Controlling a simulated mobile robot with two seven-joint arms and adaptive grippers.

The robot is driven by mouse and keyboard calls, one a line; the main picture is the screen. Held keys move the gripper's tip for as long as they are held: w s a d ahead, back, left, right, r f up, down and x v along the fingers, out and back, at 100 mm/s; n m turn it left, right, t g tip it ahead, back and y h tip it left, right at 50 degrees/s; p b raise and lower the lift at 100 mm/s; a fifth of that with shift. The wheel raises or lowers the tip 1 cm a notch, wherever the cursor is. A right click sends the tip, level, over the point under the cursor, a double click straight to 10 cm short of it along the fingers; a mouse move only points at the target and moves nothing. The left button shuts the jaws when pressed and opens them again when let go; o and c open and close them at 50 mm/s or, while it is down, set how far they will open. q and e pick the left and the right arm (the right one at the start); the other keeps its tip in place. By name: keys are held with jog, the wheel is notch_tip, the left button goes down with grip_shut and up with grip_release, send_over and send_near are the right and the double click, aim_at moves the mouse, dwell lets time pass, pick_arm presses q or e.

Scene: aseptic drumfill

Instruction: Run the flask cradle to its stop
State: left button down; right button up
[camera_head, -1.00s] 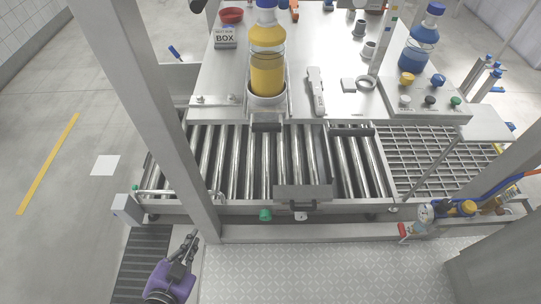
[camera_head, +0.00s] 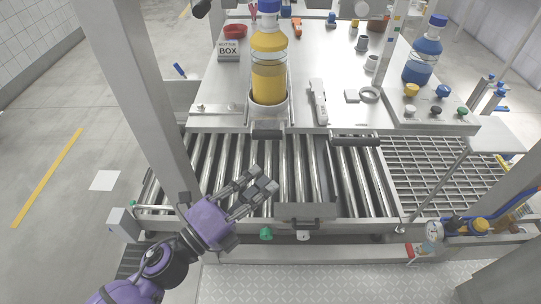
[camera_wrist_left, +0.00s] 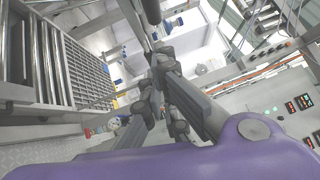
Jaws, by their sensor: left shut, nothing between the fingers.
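The flask (camera_head: 269,80), clear with amber liquid, a yellow collar and a blue cap, stands upright in the flask cradle (camera_head: 268,116), a pale round cup on a light slide at the worktop's front edge. A dark block (camera_head: 267,134) sits at the slide's front end. My left gripper (camera_head: 262,185) is shut and empty above the rollers, below and in front of the cradle, apart from it. Its dark fingers also show in the left wrist view (camera_wrist_left: 165,65), where I cannot make out the cradle. The stop cannot be told apart. My right gripper is not in view.
A steel post (camera_head: 140,100) rises left of my gripper. Metal rollers (camera_head: 355,180) lie under the worktop edge, with a grey plate (camera_head: 305,211) at their front. A blue-liquid bottle (camera_head: 423,55) and a knob panel (camera_head: 430,115) stand right. A grey tool (camera_head: 318,100) lies beside the cradle.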

aim_at(278, 127)
pick_arm(q)
jog(key=w+d+r, duration=0.1)
jog(key=w+d, duration=0.1)
jog(key=w, duration=0.4)
jog(key=shift+w+d, duration=0.15)
jog(key=shift+d, duration=0.05)
jog(key=shift+r, duration=0.1)
jog(key=w, duration=0.8)
jog(key=shift+w, duration=0.2)
jog(key=shift+s, duration=0.1)
